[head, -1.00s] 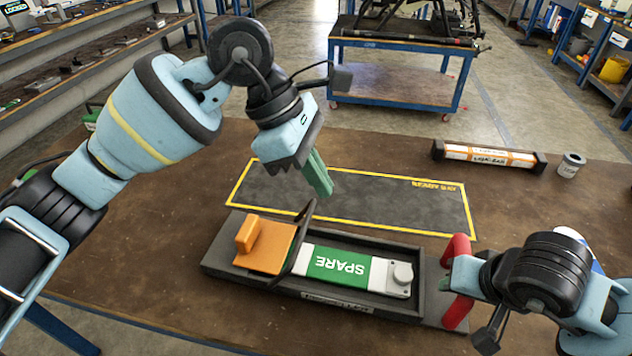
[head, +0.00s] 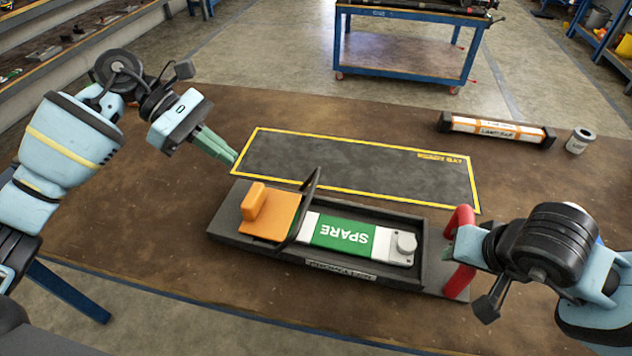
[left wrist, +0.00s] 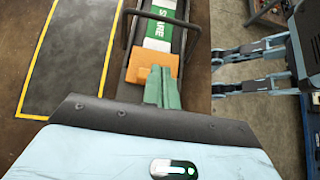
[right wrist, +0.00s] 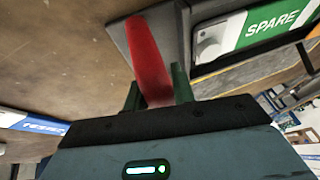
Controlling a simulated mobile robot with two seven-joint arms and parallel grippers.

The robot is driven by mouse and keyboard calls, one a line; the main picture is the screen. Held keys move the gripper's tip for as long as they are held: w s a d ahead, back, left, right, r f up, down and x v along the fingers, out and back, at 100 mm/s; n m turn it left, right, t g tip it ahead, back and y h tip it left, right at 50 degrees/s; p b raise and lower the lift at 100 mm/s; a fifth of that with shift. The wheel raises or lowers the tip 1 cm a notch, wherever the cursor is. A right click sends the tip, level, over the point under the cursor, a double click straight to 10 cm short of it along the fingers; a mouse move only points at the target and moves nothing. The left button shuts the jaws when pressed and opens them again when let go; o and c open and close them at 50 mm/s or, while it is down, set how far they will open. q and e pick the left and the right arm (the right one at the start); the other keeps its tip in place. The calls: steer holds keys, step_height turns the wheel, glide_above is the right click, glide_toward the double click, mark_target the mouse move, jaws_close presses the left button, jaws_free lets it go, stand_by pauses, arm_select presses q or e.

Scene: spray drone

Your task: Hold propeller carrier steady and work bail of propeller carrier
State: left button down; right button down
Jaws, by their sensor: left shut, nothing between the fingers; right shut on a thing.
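The propeller carrier (head: 225,229) is a long dark tray on the brown bench. It holds an orange block (head: 270,215) and a green-and-white piece marked SPARE (head: 343,234). Its dark bail (head: 305,203) stands up across the tray between them, tilted; the bail also shows in the left wrist view (left wrist: 127,30). A red handle (head: 460,270) is at the carrier's right end. My right gripper (right wrist: 157,88) is shut on this handle, its fingers either side. My left gripper (head: 232,158) is shut and empty, above and behind the carrier's left end, apart from the bail.
A dark mat with a yellow border (head: 350,168) lies behind the carrier. An orange-labelled bar (head: 495,129) and a small grey can (head: 580,141) stand at the back right. A blue cart (head: 405,50) is beyond the bench. The bench is clear left of the carrier.

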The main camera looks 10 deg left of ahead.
arm_select(q)
steer(key=x, duration=1)
steer(key=d, duration=0.3)
steer(key=shift+r, duration=0.1)
steer(key=shift+s+d, duration=0.1)
steer(key=shift+d, duration=0.4)
